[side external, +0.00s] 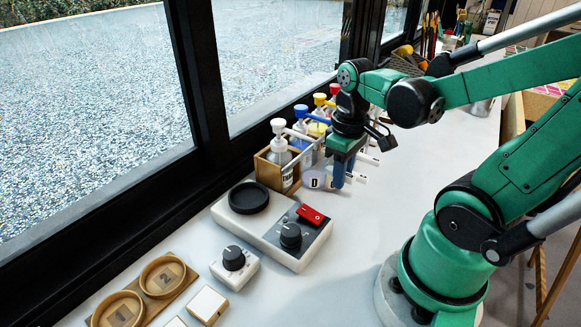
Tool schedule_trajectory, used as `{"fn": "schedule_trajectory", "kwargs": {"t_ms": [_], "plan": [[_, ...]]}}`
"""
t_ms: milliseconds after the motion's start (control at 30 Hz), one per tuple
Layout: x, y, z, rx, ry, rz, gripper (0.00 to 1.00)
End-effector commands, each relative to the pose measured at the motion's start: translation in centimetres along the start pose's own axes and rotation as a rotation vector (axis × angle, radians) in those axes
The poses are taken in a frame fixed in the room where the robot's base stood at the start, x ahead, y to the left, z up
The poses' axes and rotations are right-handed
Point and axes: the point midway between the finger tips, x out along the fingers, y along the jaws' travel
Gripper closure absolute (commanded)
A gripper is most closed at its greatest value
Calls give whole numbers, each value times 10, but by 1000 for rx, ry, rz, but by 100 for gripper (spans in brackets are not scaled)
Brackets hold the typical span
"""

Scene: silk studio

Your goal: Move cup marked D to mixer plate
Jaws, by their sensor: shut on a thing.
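A pale cup marked D (314,180) is on the white table in front of the bottle rack. My gripper (341,174), with blue fingers pointing down, is at the cup's right side and shut on it. The fingers partly hide the cup, and I cannot tell whether its base touches the table. The mixer (290,262) is a white box to the left and nearer the camera, with a red switch and a black knob. Its round black mixer plate (249,197) is empty.
A wooden rack (268,170) holds pump bottles with coloured tops beside the window. A small knob box (234,264), a white block (207,305) and a wooden holder with numbered rings (162,277) lie at front left. The table right of the mixer is clear.

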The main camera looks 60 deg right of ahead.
Motion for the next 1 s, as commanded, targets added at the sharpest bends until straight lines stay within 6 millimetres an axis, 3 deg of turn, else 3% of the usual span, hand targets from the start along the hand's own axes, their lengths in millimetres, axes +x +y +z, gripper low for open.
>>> {"fn": "schedule_trajectory", "kwargs": {"t_ms": [333,700,1000], "plan": [[30,0,0,0,0,0,100],[9,0,0,0,0,0,100],[6,0,0,0,0,0,100]]}}
